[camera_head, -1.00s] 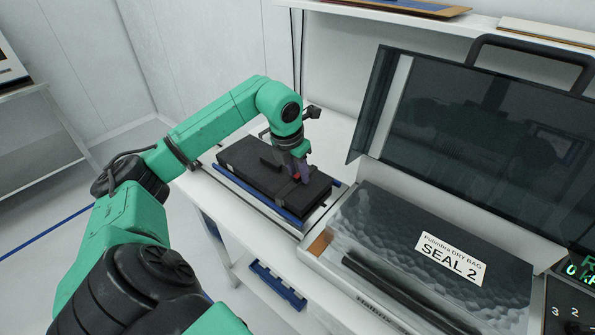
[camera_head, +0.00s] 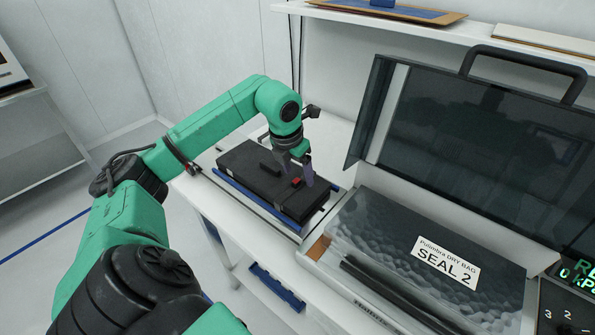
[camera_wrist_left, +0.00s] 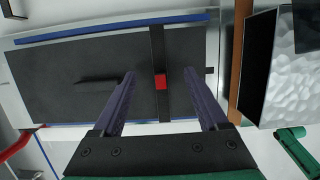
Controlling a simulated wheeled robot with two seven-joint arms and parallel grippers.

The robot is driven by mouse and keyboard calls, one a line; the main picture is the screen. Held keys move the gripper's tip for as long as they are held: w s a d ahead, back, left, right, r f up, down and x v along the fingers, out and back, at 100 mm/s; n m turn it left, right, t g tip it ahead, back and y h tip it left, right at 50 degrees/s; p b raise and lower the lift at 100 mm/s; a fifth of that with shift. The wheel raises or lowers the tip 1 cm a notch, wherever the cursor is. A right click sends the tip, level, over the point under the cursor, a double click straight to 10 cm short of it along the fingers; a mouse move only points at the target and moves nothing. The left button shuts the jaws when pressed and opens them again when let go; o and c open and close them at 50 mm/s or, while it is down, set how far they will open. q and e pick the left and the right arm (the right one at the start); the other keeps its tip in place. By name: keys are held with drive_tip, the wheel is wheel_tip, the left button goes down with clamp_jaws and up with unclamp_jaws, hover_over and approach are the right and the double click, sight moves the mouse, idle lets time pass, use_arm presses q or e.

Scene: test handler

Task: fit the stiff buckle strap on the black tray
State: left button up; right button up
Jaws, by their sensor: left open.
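The black tray (camera_head: 243,160) lies flat between blue rails on the white bench. In the left wrist view the tray (camera_wrist_left: 60,75) fills the upper left. A dark strap (camera_wrist_left: 157,45) runs straight across it near its right end, with a red buckle (camera_wrist_left: 161,82) at its middle. The red buckle (camera_head: 296,181) also shows on top of the tray in the head view. My left gripper (camera_head: 294,178) is open over the buckle, one finger on each side, and holds nothing. Whether the strap ends are hooked on the tray is unclear. My right gripper is out of view.
A grey sealing case (camera_head: 320,260) with a raised dark lid (camera_head: 470,130) stands close to the right of the tray. It holds a bag labelled SEAL 2 (camera_head: 390,225). A shelf (camera_head: 340,15) runs along the back. A red curved part (camera_wrist_left: 15,147) lies beside the tray's left end.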

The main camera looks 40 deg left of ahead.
use_arm(q)
drive_tip(key=shift+r, duration=0.1)
drive_tip(key=v, duration=1.4)
drive_tip(key=shift+r+p, duration=0.2)
drive_tip(key=shift+p, duration=0.15)
drive_tip(key=shift+s+d, duration=0.1)
